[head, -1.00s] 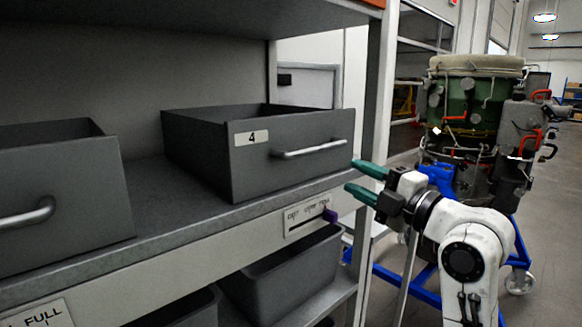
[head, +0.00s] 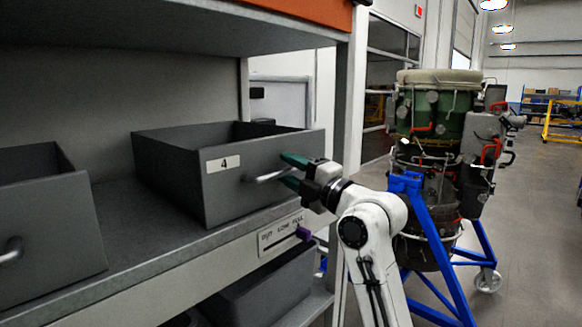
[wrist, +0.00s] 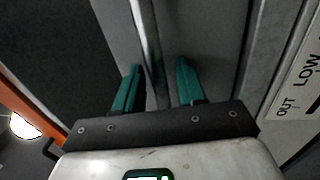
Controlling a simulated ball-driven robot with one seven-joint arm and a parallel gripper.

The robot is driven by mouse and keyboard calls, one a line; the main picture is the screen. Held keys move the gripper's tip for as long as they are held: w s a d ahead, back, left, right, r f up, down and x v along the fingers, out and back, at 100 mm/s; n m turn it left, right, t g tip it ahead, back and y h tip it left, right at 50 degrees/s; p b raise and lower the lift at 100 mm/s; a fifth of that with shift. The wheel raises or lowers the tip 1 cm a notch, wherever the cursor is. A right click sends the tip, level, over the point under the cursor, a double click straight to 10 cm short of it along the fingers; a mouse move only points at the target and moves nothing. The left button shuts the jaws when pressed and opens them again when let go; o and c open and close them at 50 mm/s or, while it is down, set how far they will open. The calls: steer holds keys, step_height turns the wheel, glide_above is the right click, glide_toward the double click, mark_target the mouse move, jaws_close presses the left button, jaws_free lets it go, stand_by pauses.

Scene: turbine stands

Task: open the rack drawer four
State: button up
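Drawer four (head: 240,190) is a dark grey open-topped bin on the rack shelf in the head view, with a white "4" label (head: 224,164) on its front. Its silver bar handle (head: 264,178) is partly hidden at its right end by my gripper (head: 288,172). The two green fingers are at the right part of the handle, one above and one below it. In the wrist view the handle bar (wrist: 148,45) runs between the spread fingers of my gripper (wrist: 160,70), with gaps visible beside it. The gripper is open.
Another grey drawer (head: 45,235) stands on the same shelf at left. A green turbine (head: 437,112) on a blue stand (head: 440,243) is behind my arm; floor is clear at right.

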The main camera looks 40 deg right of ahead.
jaws_close()
stand_by(0.4)
